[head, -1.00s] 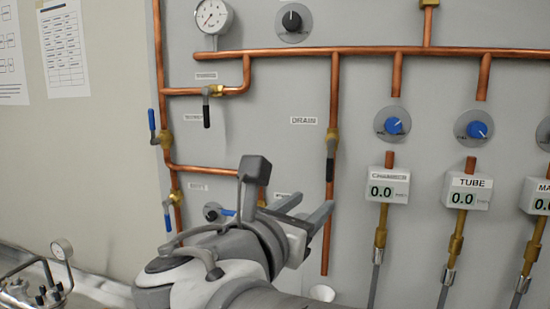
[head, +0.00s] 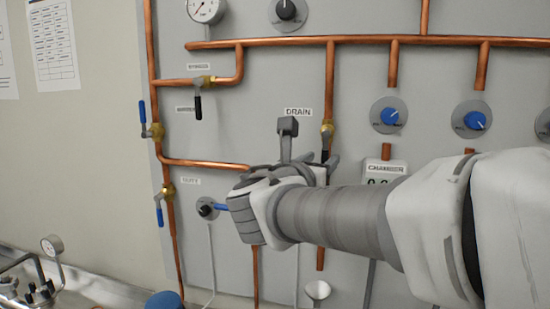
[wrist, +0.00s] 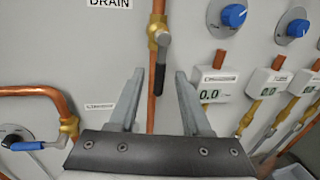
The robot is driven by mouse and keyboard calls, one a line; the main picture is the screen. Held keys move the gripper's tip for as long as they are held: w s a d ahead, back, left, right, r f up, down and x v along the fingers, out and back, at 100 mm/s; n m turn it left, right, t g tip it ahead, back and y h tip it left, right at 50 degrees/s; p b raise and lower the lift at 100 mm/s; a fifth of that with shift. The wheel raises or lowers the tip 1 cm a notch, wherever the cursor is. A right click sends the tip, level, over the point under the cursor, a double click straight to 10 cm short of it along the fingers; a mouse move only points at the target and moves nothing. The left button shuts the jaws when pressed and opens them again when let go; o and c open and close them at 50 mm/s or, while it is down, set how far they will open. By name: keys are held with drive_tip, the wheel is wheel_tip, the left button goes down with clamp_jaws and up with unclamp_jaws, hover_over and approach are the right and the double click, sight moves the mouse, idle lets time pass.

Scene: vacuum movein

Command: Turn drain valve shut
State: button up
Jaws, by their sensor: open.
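The drain valve has a brass body (head: 327,130) on a vertical copper pipe under the DRAIN label (head: 298,112). Its dark lever handle (wrist: 162,65) points down along the pipe in the wrist view. In the head view the handle's lower part is hidden behind my gripper (head: 328,162). My gripper (wrist: 159,76) is open in the wrist view, with one finger on each side of the pipe and the handle's lower end between the fingertips in the picture. I cannot tell whether the fingers touch the handle.
The grey panel carries other valves, such as a blue-handled one (head: 159,205) at left, and blue knobs (head: 390,116) at right. Another pipe with a brass fitting (wrist: 68,125) runs left of my gripper. A white funnel (head: 318,290) sits below the drain pipe.

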sight(324, 158)
drive_tip(key=shift+x, duration=1.7)
clamp_jaws()
